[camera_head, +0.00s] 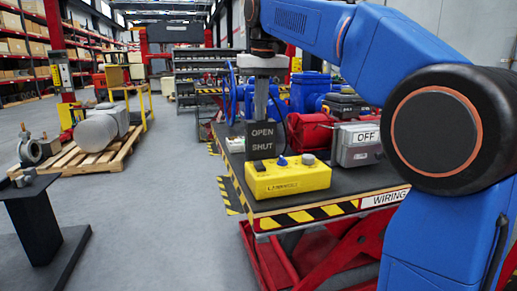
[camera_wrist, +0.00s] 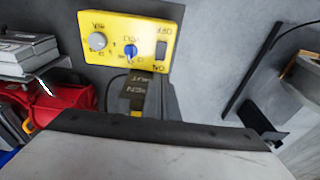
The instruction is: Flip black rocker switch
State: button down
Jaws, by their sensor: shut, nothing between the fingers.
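The yellow control box (camera_head: 288,180) sits at the near end of the dark workbench. Its black rocker switch (camera_head: 259,167) is at the left of the top face in the head view. In the wrist view the box appears upside down, with the black rocker switch (camera_wrist: 162,55) at its right, between OFF and ON lettering. My gripper (camera_head: 261,108) is shut and empty and points down above the switch side of the box. An OPEN/SHUT sign (camera_head: 262,140) hides its tips in the head view. The gripper (camera_wrist: 160,84) shows below the box in the wrist view; I cannot tell whether it touches the switch.
The box also has a blue knob (camera_head: 282,161) and a grey knob (camera_head: 308,159). A grey OFF box (camera_head: 357,144) and red equipment (camera_head: 312,132) stand behind it on the bench. A pallet with a grey cylinder (camera_head: 97,131) stands left. The floor between is clear.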

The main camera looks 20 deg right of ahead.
aim_at(259, 164)
jog(key=f, duration=0.4)
jog(key=w+f, duration=0.1)
jog(key=f, duration=0.4)
jog(key=w+f, duration=0.1)
jog(key=f, duration=0.3)
jog(key=shift+w+f, duration=0.1)
jog(key=shift+f, duration=0.3)
jog(key=shift+w+f+g, duration=0.15)
jog(key=shift+f+g, duration=0.1)
jog(key=shift+g, duration=0.05)
jog(key=shift+s+r, duration=0.2)
jog(key=shift+s, duration=0.65)
jog(key=shift+r, duration=0.1)
notch_tip(259, 164, up, 14)
jog(key=s, duration=0.2)
jog(key=shift+f, duration=0.2)
